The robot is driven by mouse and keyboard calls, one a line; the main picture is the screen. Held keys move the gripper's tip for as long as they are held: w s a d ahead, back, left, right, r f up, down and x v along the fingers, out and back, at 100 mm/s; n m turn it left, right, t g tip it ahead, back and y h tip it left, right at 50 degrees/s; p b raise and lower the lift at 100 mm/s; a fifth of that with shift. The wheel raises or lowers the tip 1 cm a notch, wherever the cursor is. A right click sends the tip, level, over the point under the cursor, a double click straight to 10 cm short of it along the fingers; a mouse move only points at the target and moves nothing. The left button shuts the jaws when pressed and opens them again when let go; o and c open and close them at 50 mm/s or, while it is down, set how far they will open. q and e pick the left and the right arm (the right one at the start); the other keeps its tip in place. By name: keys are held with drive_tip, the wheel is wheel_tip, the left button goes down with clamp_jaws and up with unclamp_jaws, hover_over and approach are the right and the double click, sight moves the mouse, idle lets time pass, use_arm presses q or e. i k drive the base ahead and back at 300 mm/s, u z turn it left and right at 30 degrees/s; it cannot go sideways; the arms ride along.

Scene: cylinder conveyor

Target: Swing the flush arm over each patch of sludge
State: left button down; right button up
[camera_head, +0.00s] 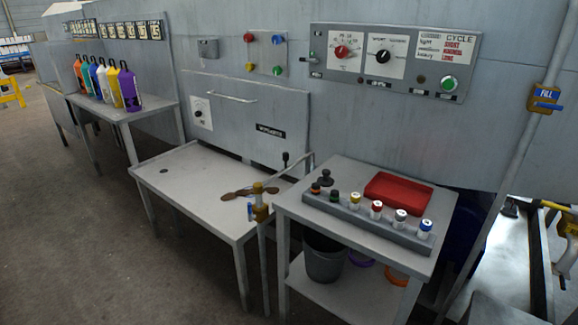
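The flush arm looks to be the thin grey tube (293,172) running up and right from a brass swivel (260,203) on a post at the front of the low grey table (195,185). A small blue part sits beside the swivel. Brown sludge (237,194) lies on the tabletop just behind and left of the swivel. A further brown patch (271,190) shows right of it, partly hidden by the swivel. The tube passes above the table's right side, apart from the left patch. Neither of my grippers can be made out.
A side table (290,207) on the right holds a rack of several capped bottles (365,215) and a red tray (398,190). A grey bucket (325,258) stands below. Several coloured jugs (127,90) stand at the far left. The floor at front left is clear.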

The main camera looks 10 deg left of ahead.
sight(258, 187)
drive_tip(key=u, duration=2)
drive_tip(key=i, duration=1.8)
drive_tip(key=z, duration=1.8)
